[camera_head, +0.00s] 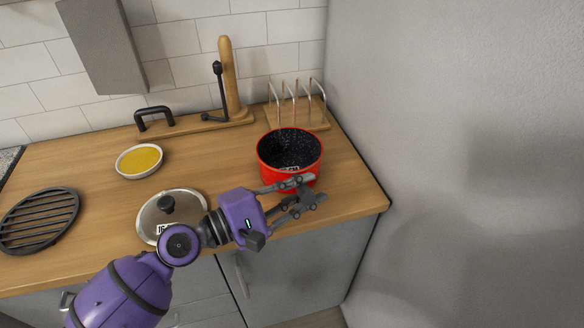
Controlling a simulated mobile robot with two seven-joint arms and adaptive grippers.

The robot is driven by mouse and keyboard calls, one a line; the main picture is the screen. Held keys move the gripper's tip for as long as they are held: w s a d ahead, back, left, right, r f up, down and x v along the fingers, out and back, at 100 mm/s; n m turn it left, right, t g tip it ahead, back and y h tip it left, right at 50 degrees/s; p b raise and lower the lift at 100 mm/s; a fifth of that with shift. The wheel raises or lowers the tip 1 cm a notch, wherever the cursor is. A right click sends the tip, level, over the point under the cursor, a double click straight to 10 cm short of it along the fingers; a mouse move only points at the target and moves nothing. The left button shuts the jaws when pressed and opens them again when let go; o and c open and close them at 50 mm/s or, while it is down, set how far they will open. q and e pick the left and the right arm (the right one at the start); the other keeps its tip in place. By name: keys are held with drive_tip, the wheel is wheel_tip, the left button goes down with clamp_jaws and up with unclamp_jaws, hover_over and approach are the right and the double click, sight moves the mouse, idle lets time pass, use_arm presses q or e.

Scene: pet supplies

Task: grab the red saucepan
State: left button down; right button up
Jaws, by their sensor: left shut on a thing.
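The red saucepan (266,162) stands upright near the right end of the wooden counter. Its inside is dark and speckled, and it looks empty. My left gripper (310,190) is at the front of the saucepan, over the counter's front edge. Its fingers are shut on a part of the saucepan at its front side. The fingers hide that part, so I cannot tell whether it is a handle. My right gripper does not show.
A glass lid (152,213) with a black knob lies left of the saucepan, partly behind my arm. A white bowl of yellow content (139,160), a black trivet (40,220) and a wooden rack (312,124) stand around. A grey wall (450,120) bounds the right.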

use_arm(q)
drive_tip(key=shift+r, duration=0.15)
drive_tip(key=shift+r, duration=0.1)
